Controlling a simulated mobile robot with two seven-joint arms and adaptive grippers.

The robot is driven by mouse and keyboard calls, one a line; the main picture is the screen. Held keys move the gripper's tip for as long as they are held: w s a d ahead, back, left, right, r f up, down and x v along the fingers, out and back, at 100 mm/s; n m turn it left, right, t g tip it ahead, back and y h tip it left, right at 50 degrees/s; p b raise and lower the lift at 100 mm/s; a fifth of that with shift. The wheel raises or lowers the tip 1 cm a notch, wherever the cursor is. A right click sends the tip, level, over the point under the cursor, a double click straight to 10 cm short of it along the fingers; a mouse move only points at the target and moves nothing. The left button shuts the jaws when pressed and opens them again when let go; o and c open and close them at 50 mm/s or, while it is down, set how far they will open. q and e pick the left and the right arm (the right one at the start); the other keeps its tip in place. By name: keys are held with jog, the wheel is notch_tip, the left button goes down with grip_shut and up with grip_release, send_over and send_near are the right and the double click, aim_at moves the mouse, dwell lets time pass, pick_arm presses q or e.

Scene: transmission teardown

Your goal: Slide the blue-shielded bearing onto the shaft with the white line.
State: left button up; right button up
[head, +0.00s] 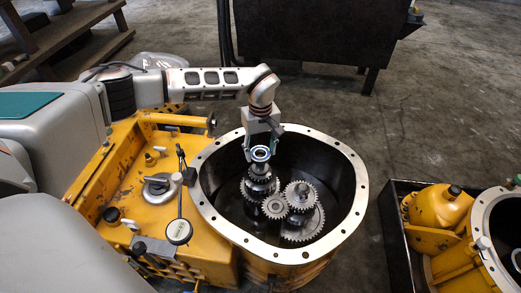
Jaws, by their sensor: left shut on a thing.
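My left gripper (262,148) comes in from the upper left and points down into the round housing. It is shut on a ring-shaped bearing (260,154), with a finger on either side. The bearing looks grey-blue with a dark centre; its shield colour is hard to make out at this size. Directly below it in the picture stands a shaft with stacked gears (259,186). I cannot tell whether the bearing is around the shaft top or just above it. No white line can be made out. My right gripper is not in view.
The yellow housing's pale bolted rim (357,203) surrounds the gears. Other gears (300,194) stand right of the shaft. A dial gauge (179,231) stands on the yellow casing at left. A dark bin (392,236) with another yellow housing is at right.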

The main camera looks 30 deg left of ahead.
aim_at(261, 157)
pick_arm(q)
jog(key=shift+f+b, duration=0.55)
jog(key=shift+f, duration=2.45)
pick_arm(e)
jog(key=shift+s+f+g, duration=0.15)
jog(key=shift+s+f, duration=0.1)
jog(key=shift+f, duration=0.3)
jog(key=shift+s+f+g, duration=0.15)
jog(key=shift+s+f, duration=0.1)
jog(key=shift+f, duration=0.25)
pick_arm(q)
jog(key=o, duration=1.4)
jog(key=o, duration=0.5)
jog(key=shift+c, duration=0.2)
jog(key=shift+r, duration=0.1)
jog(key=shift+w+r+p, duration=0.1)
jog(key=shift+r+p, duration=0.35)
jog(key=shift+r, duration=0.5)
jog(key=shift+r+p, duration=1.4)
jog(key=shift+r, duration=1.65)
jog(key=shift+f, duration=0.1)
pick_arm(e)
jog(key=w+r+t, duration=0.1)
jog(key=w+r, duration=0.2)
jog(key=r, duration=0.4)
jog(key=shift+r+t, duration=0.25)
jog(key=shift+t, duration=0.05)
